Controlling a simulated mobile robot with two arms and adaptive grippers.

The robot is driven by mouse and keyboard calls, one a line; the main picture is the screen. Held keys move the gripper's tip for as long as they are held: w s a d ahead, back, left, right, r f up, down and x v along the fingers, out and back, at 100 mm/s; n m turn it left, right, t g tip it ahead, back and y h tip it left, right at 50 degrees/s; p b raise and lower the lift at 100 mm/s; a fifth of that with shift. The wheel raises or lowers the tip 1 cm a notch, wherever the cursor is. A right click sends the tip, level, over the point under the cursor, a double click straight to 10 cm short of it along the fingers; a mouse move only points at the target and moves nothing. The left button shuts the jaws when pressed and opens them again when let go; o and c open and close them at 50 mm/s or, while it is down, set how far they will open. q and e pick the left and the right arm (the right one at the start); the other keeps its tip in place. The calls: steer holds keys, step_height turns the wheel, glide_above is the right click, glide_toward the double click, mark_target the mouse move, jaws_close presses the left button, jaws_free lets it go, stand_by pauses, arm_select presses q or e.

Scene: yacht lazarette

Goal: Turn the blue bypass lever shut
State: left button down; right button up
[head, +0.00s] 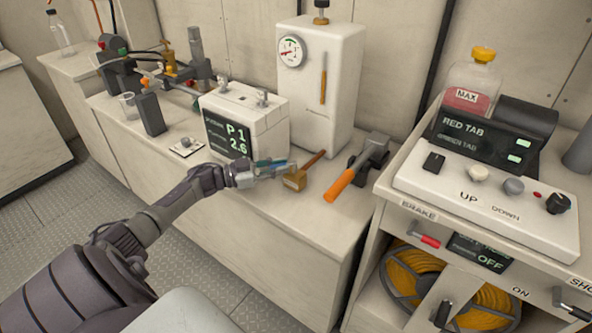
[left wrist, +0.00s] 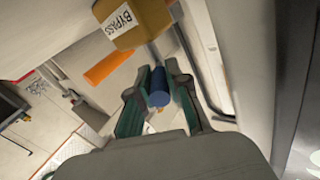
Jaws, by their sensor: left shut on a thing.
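The bypass valve is a brass-coloured block (head: 295,181) on the bench top, with a brown rod running up from it to the right. In the left wrist view its block (left wrist: 138,20) carries a white BYPASS label. The blue bypass lever (left wrist: 158,88) shows as a blue cylinder between my fingers. My left gripper (head: 277,167) is left of the block in the head view, shut on the blue lever; its fingers (left wrist: 158,76) lie on both sides of it. In the head view the fingers hide most of the lever. My right gripper is not in view.
A white unit with a green display (head: 246,120) stands close behind my left gripper. A tall white cabinet with a gauge (head: 322,75) stands behind the valve. An orange-handled tool (head: 345,182) is to the right. A control console (head: 490,190) stands further right.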

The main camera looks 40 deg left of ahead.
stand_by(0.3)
arm_select(q)
steer(key=c, duration=1.1)
jaws_free()
steer(key=v, duration=1.2)
steer(key=shift+a, duration=0.1)
